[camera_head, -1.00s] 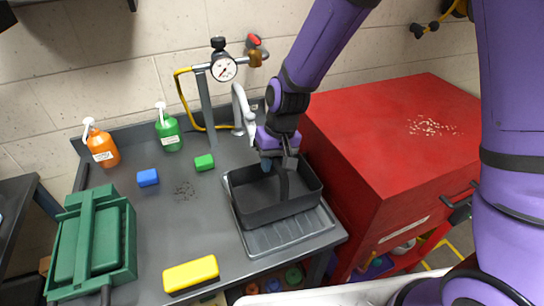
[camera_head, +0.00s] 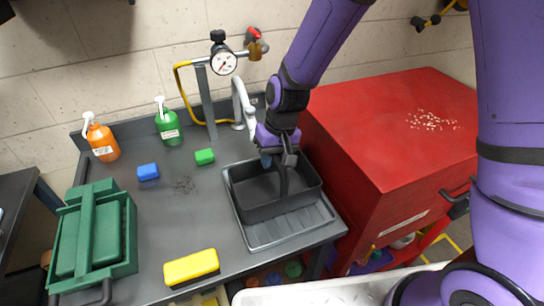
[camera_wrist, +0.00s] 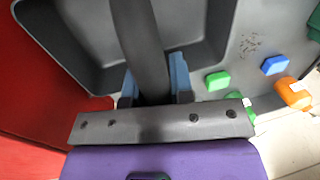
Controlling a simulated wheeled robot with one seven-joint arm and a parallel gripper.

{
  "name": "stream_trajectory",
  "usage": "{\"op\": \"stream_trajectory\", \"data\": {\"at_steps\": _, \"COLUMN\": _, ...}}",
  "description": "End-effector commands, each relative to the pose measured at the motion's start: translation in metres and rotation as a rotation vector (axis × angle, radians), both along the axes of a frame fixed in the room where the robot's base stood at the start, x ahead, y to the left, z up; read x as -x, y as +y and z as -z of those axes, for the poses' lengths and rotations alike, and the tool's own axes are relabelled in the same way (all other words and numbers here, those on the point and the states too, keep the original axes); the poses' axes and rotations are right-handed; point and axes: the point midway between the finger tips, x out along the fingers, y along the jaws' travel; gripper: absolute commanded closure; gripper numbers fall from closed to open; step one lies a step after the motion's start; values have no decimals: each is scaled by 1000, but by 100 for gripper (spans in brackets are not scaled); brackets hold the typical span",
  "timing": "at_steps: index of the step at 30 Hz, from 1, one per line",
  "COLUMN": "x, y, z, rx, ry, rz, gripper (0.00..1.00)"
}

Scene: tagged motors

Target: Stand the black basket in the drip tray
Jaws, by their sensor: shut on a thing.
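The black basket (camera_head: 273,205) is in the head view, over the back part of the grey drip tray (camera_head: 290,232), whose ribbed front part shows bare. The basket looks upright and level. Whether its base touches the tray floor I cannot tell. My gripper (camera_head: 278,160) is at the basket's back side, shut on the upright handle strap that spans it. In the wrist view the gripper's blue fingers (camera_wrist: 155,78) sit on either side of the handle, and the basket's inside (camera_wrist: 85,35) is empty. The tray's back part is hidden under the basket.
A red cabinet (camera_head: 390,130) stands close on the right. A tap (camera_head: 243,105) and gauge pipe (camera_head: 207,100) stand behind.

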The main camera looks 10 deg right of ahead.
Motion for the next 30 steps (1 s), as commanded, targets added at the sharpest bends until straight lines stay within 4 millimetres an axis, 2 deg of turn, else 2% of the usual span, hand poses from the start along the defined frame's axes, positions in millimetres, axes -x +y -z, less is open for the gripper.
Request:
{"op": "stream_trajectory", "data": {"at_steps": 11, "x": 0, "y": 0, "z": 1, "rx": 0, "ry": -1, "rz": 0, "gripper": 100}}
{"op": "stream_trajectory", "data": {"at_steps": 12, "x": 0, "y": 0, "z": 1, "rx": 0, "ry": -1, "rz": 0, "gripper": 74}}
{"op": "stream_trajectory", "data": {"at_steps": 15, "x": 0, "y": 0, "z": 1, "rx": 0, "ry": -1, "rz": 0, "gripper": 51}}
{"op": "stream_trajectory", "data": {"at_steps": 16, "x": 0, "y": 0, "z": 1, "rx": 0, "ry": -1, "rz": 0, "gripper": 48}}
{"op": "stream_trajectory", "data": {"at_steps": 25, "x": 0, "y": 0, "z": 0, "rx": 0, "ry": 0, "rz": 0, "gripper": 48}}
{"op": "stream_trajectory", "data": {"at_steps": 30, "x": -2, "y": -3, "z": -16, "rx": -1, "ry": -4, "rz": 1, "gripper": 48}}
